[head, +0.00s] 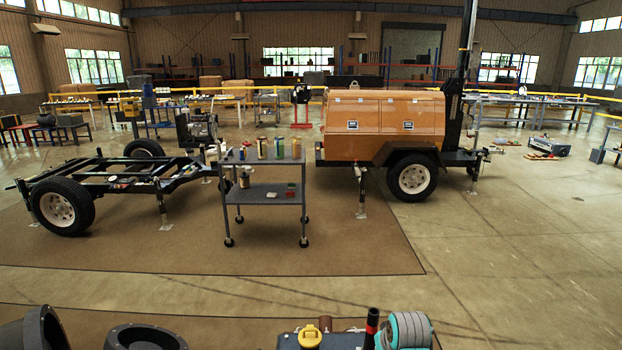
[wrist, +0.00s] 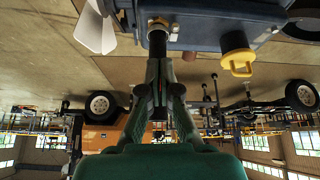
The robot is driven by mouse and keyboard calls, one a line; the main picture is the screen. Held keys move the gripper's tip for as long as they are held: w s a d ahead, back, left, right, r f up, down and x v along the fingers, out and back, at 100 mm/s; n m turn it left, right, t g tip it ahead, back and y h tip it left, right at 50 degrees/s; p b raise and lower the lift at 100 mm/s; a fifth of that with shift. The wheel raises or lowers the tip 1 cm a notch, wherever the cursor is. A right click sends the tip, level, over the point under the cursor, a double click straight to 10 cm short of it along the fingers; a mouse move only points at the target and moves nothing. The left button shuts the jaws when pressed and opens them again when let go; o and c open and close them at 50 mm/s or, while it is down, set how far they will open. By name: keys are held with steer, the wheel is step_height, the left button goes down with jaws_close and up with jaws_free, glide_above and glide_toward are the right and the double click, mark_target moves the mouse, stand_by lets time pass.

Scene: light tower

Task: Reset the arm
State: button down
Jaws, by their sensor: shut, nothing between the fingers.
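My gripper (wrist: 160,88) shows in the wrist view, with green fingers drawn together and nothing held between them. Its tips point at a black upright stick (wrist: 157,42) just beyond them; whether they touch it I cannot tell. A black stick with a red band (head: 371,326) stands at the bottom there, beside a yellow cap (head: 310,337) on a blue-grey box. The wrist picture is upside down and also shows that yellow cap (wrist: 238,58).
An orange light tower trailer (head: 383,118) stands behind a grey wheeled cart (head: 262,193) with cans on it. A bare black trailer frame (head: 115,180) is at left. Dark round tubs (head: 146,338) sit at the lower left.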

steer(key=s+f+t, duration=0.2)
steer(key=s+f, duration=1)
steer(key=s, duration=0.2)
steer(key=s+f+t, duration=0.2)
steer(key=s+t, duration=0.1)
steer(key=s, duration=1.4)
steer(key=s+r+t, duration=0.2)
steer(key=s+r, duration=0.8)
steer(key=s, duration=0.2)
steer(key=s+r+m+t, duration=0.1)
steer(key=s+r+t, duration=0.1)
steer(key=s+r, duration=0.8)
steer(key=s, duration=0.3)
steer(key=shift+a, duration=0.15)
